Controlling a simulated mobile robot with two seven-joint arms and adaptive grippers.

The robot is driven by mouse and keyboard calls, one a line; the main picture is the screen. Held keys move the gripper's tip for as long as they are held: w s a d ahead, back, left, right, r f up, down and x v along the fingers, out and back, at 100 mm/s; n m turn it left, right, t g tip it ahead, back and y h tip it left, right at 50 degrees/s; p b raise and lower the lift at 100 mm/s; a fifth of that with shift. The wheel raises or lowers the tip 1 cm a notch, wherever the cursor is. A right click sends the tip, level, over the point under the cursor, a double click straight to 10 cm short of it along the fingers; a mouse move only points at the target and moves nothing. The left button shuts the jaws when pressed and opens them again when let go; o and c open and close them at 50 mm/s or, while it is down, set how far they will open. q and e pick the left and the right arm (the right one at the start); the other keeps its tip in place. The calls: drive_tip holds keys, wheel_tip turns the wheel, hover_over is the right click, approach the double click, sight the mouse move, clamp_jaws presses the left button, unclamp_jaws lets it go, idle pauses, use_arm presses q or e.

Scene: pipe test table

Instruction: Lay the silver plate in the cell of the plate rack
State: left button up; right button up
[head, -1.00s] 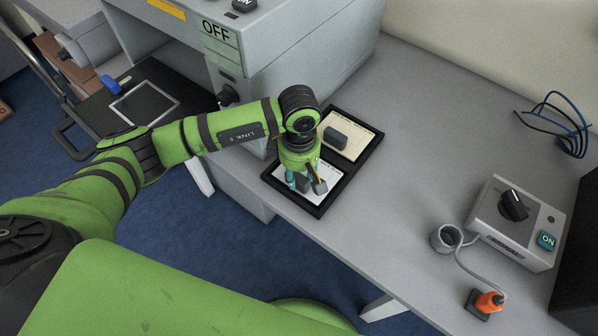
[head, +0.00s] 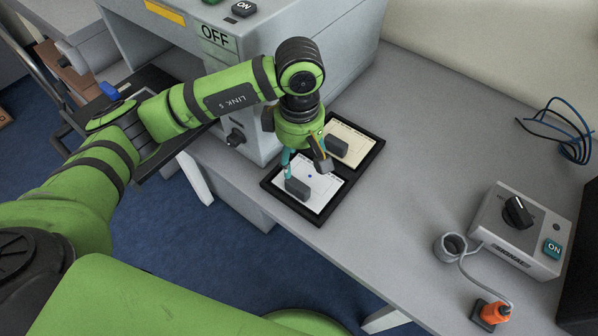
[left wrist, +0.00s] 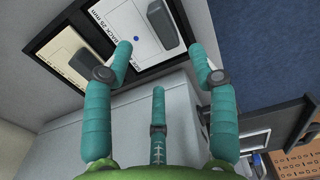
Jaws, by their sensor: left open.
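The plate rack (head: 347,179) is a black frame with two cells near the table's front edge. A pale silver-white plate (head: 325,183) with a dark grey block-shaped grip (head: 297,188) lies in the near cell, looking flat. In the left wrist view, this plate (left wrist: 128,22) shows print and a blue dot, and its grip (left wrist: 165,25) stands clear of the fingers. My left gripper (head: 305,169) is open and empty above the plate; its teal fingers (left wrist: 160,52) are spread in the wrist view. My right gripper is not in view.
A cream plate (head: 357,133) with a dark grip (head: 336,146) fills the far cell. A grey cabinet (head: 330,45) stands close behind the rack. A control box (head: 520,225) and orange plug (head: 494,312) are at right. The middle of the table (head: 430,130) is clear.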

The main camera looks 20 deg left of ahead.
use_arm(q)
drive_tip(key=shift+r, duration=1.35)
